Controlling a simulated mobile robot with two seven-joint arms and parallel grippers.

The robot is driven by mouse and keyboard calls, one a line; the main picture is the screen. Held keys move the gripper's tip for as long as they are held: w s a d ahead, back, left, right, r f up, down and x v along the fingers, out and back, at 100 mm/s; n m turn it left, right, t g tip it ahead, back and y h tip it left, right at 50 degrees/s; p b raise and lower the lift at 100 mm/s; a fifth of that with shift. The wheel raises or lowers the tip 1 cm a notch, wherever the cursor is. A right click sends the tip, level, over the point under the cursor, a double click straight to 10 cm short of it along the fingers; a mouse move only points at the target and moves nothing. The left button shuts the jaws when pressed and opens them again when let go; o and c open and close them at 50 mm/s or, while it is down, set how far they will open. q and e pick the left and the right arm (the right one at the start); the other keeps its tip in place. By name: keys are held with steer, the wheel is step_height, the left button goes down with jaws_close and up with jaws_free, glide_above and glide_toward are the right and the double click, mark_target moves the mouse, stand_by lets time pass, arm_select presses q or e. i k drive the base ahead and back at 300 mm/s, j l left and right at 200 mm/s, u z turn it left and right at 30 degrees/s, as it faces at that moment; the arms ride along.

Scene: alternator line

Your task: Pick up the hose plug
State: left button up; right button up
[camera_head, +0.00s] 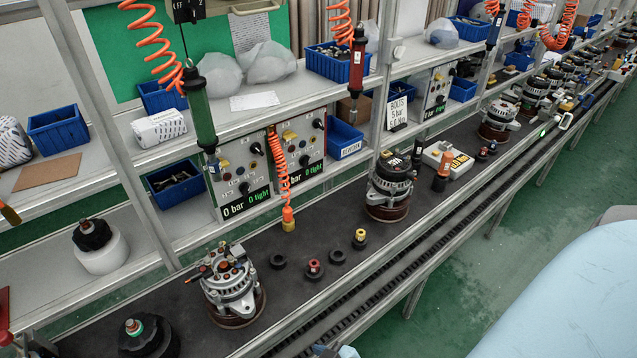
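The hose plug (288,217) is orange with a yellow lower end. It is upright at the end of an orange coiled hose (279,165) that comes down in front of the two control panels. Its lower end is at the back of the dark bench top; I cannot tell whether it rests there or hangs just above. Nothing holds it. Neither of my grippers can be made out in the head view.
An alternator (230,284) stands left of the plug and another (390,184) to its right. Small round parts, such as a red-centred one (314,269) and a yellow-topped one (360,239), lie in front. A green tool (198,108) hangs above left. A conveyor rail (372,283) runs along the front.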

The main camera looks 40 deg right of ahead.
mark_target(288, 213)
steer(key=z, duration=0.95)
steer(key=i+l, duration=0.15)
steer(key=l, duration=0.15)
steer(key=i+l+u, duration=0.15)
steer(key=l, duration=0.2)
steer(key=i+l, duration=0.1)
steer(key=l, duration=0.2)
